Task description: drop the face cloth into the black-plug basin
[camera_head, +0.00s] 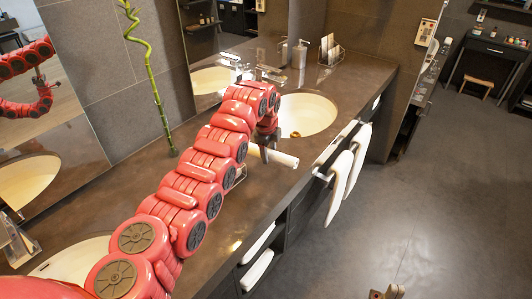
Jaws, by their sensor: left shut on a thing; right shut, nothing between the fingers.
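The face cloth (280,158) looks like a white roll on the near side of the far basin. My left gripper (266,146) is shut on it, over or just above the dark counter; the height is hard to tell. The far basin (313,108) is round and cream, just beyond the gripper, with a small dark spot (295,134) at its near edge that may be a plug. A second basin (72,265) at the lower left is largely hidden by my red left arm, and its plug is not visible. My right gripper (386,292) is shut and empty at the bottom edge.
A green bamboo stalk (152,80) stands on the counter (125,215) by the mirror. A soap dispenser (300,54) and a clear holder (331,50) stand behind the far basin. White towels (340,178) hang at the counter front. The floor at right is clear.

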